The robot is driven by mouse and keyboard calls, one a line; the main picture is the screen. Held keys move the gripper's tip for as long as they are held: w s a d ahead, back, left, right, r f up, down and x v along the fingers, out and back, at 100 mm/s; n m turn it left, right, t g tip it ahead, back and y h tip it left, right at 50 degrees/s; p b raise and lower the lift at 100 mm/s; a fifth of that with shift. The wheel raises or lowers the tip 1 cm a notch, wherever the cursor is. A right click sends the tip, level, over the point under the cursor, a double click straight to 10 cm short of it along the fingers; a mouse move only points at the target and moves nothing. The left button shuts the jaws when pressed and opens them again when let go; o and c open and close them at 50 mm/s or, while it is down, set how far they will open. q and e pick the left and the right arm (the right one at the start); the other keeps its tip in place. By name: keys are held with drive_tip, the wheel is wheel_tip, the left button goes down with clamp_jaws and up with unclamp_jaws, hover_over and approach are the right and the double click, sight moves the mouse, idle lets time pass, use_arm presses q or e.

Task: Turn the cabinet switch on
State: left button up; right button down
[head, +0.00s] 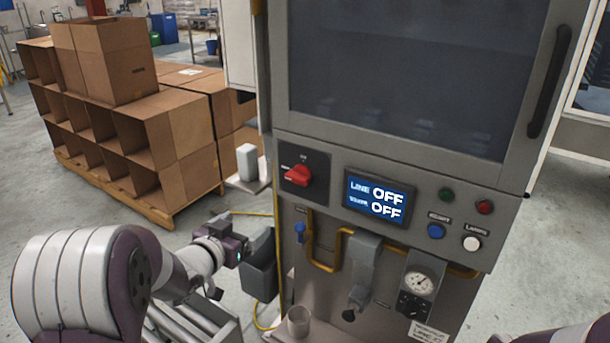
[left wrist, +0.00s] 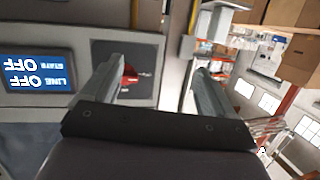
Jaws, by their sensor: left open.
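The cabinet switch is a red rotary knob (head: 298,175) on a black plate at the left end of the cabinet's control panel. Its handle lies nearly sideways. In the left wrist view the knob (left wrist: 130,75) is upside down and partly hidden behind one finger. The blue display (head: 377,198) beside it reads OFF on both lines, and it shows upside down in the left wrist view (left wrist: 37,82). My left gripper (head: 243,250) is below and left of the switch; its fingertips are hard to make out there. In the left wrist view my left gripper (left wrist: 160,78) is open, with nothing between its fingers.
Green (head: 446,195), red (head: 485,207), blue (head: 435,231) and white (head: 471,243) buttons sit right of the display. Yellow pipes (head: 322,265) and a gauge (head: 420,281) are below. A white block (head: 247,161) stands on a small side shelf. Cardboard boxes (head: 115,60) fill the left.

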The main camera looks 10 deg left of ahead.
sight(294, 179)
use_arm(q)
drive_tip(key=d+r+m+t+h, duration=0.2)
drive_tip(key=d+r+h, duration=0.25)
drive_tip(key=r, duration=0.25)
drive_tip(key=shift+n+y, duration=0.3)
drive_tip(key=shift+y, duration=0.15)
drive_tip(key=x, duration=0.7)
drive_tip(key=f+p+x, duration=0.1)
drive_tip(key=x, duration=0.3)
drive_tip(key=shift+w, duration=0.1)
drive_tip(key=shift+w+f, duration=0.15)
drive_tip(key=shift+w, duration=0.2)
use_arm(e)
drive_tip(key=shift+s+d+r, duration=0.1)
drive_tip(key=shift+s+r, duration=0.15)
drive_tip(key=shift+r, duration=0.2)
drive_tip(key=shift+s+d+r, duration=0.1)
drive_tip(key=shift+s+r, duration=0.15)
drive_tip(key=shift+r, duration=0.2)
use_arm(q)
drive_tip(key=shift+s, duration=0.1)
drive_tip(key=shift+c, duration=0.3)
drive_tip(key=c, duration=1)
